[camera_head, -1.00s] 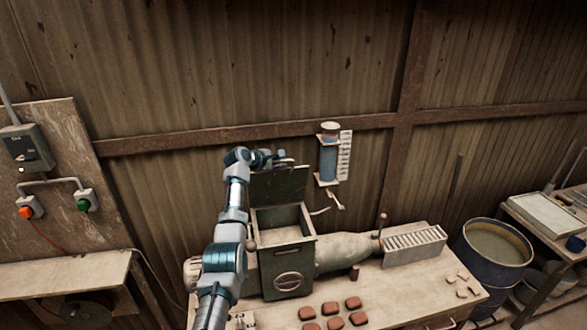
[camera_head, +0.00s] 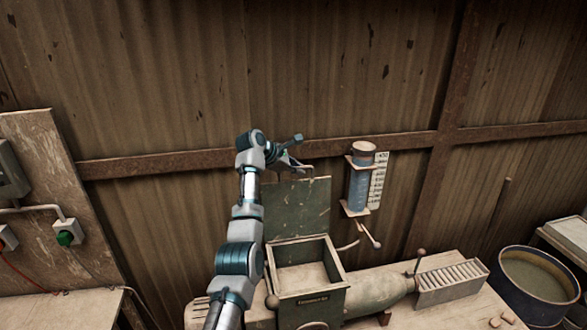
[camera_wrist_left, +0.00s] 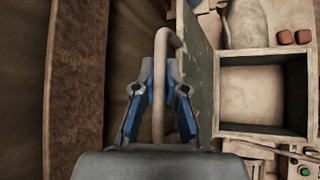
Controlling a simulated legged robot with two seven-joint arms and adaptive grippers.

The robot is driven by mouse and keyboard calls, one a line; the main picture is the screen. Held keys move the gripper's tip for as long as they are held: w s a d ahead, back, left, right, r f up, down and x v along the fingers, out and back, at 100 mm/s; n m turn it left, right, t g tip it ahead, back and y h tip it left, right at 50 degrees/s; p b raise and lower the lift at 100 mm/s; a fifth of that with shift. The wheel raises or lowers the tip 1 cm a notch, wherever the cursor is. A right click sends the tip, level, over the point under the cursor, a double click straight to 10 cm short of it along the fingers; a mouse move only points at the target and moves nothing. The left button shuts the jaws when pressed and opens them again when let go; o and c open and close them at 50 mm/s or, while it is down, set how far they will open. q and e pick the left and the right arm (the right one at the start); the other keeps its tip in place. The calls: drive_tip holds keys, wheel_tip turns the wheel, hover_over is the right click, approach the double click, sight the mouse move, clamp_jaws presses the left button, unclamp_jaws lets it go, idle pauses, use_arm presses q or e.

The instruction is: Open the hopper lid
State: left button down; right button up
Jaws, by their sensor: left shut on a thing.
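The hopper lid (camera_head: 305,206) is a green, worn panel standing raised, roughly upright, at the back of the hopper (camera_head: 312,300). The hopper's square mouth is uncovered and its inside looks empty. My left gripper (camera_head: 294,163) is at the lid's top edge, behind its face. In the left wrist view, the gripper (camera_wrist_left: 160,68) is shut on the lid's bent grey handle (camera_wrist_left: 167,34), which runs between the fingers. The lid (camera_wrist_left: 201,75) shows there nearly edge-on, beside the open hopper mouth (camera_wrist_left: 253,95). My right gripper is not in view.
A blue cylinder (camera_head: 359,190) with a scale hangs on the corrugated wall right of the lid. A slatted rack (camera_head: 450,282) and a lever stand on the bench, with a drum (camera_head: 540,277) further right. A switch panel (camera_head: 35,200) is at left.

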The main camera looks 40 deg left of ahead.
use_arm(q)
drive_tip(key=shift+w+f, duration=0.1)
drive_tip(key=shift+w, duration=0.05)
drive_tip(key=c, duration=1.4)
unclamp_jaws()
drive_tip(key=shift+a, duration=0.1)
drive_tip(key=shift+o, duration=1)
drive_tip(key=shift+w, duration=0.15)
drive_tip(key=v, duration=1.1)
drive_tip(key=shift+s+a, duration=0.25)
drive_tip(key=shift+a, duration=0.15)
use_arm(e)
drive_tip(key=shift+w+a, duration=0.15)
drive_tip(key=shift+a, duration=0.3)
